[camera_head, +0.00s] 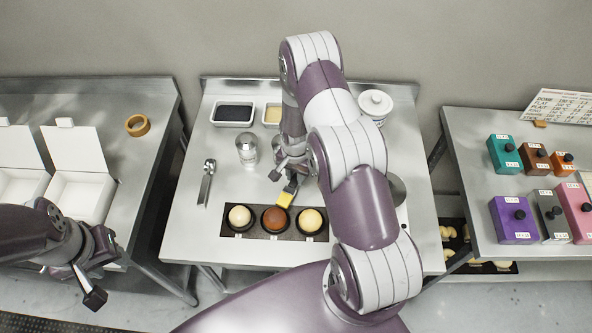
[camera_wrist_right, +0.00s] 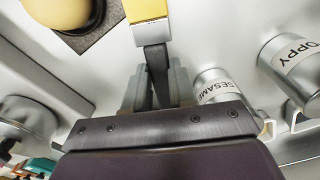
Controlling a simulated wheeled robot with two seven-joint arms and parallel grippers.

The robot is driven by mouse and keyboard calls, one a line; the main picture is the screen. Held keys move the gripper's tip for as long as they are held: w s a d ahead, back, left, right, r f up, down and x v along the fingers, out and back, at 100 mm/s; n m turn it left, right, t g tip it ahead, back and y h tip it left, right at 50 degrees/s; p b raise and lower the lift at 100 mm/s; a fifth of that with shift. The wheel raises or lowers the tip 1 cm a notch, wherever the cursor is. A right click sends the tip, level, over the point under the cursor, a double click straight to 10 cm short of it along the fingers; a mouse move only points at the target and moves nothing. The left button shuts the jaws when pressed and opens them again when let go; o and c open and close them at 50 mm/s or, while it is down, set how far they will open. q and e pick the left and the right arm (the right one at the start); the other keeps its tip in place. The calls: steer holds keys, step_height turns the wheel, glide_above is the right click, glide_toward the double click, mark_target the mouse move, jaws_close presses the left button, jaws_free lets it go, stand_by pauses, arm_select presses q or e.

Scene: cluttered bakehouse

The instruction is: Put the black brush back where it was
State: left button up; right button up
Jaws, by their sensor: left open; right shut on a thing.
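My right gripper (camera_head: 290,174) is shut on the brush (camera_head: 286,197), above the middle of the steel table. My left gripper (camera_head: 98,276) is open and empty at the lower left, away from the brush. My right arm hides part of the table.
Three buns sit in the tray. The wrist view shows sesame (camera_wrist_right: 212,84) and poppy (camera_wrist_right: 290,66) tins beside the gripper. Bare steel lies left of the tray.

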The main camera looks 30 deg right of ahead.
steer(key=shift+w+f, duration=0.1)
steer(key=shift+f, duration=0.05)
steer(key=shift+f+b, duration=0.25)
steer(key=shift+b, duration=0.2)
steer(key=shift+f+b, duration=0.3)
steer(key=shift+f, duration=0.05)
steer(key=o, duration=0.9)
steer(key=shift+r, duration=0.1)
